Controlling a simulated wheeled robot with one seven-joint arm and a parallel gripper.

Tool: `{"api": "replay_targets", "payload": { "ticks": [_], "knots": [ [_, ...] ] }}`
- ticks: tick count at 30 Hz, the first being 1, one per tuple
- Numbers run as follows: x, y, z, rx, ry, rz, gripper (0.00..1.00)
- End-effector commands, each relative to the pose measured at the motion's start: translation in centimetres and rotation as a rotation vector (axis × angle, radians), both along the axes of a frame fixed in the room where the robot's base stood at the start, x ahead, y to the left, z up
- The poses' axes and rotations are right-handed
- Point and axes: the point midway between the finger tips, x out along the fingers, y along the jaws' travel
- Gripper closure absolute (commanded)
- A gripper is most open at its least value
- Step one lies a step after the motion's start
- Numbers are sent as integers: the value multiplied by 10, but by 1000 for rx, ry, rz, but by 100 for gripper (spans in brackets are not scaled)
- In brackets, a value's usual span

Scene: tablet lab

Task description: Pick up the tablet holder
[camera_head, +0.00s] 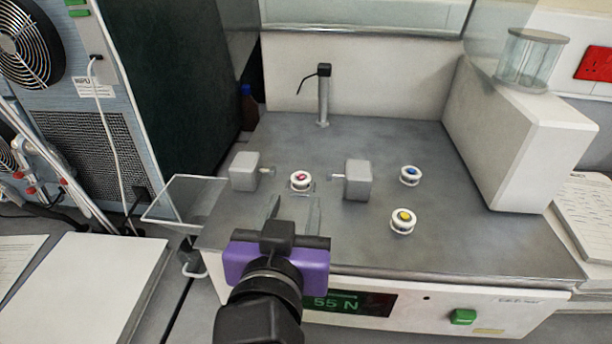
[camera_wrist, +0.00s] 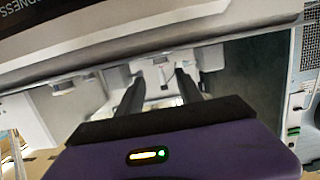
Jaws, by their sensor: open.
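Three small white round tablet holders stand on the grey top of the machine in the head view. One with a pink top (camera_head: 300,180) is between two grey blocks. One with a blue top (camera_head: 410,175) is at the right, and one with a yellow top (camera_head: 403,221) is in front of it. My gripper (camera_head: 294,208) is open, in front of the pink-topped holder and left of the other two. In the wrist view my gripper (camera_wrist: 158,80) shows two dark fingers apart, with pale shapes between and beyond them; I cannot tell if one is a holder.
Grey blocks (camera_head: 245,171) and (camera_head: 358,180) flank the pink-topped holder. A thin post (camera_head: 323,95) stands behind. A white housing with a clear cylinder (camera_head: 531,60) bounds the right side. A clear chute (camera_head: 183,200) juts out left. The machine's top (camera_head: 480,235) is clear at front right.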

Motion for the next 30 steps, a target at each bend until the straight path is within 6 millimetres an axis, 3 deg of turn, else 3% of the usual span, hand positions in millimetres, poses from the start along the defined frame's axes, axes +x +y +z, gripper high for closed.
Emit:
{"api": "replay_targets", "payload": {
  "ticks": [18, 27, 28, 30],
  "knots": [
    [70, 0, -13, 6, 1, -1, 57],
    [75, 0, -16, 6, 0, 0, 57],
    [75, 0, -16, 6, 0, 0, 59],
    [75, 0, -16, 6, 0, 0, 73]
  ]
}}
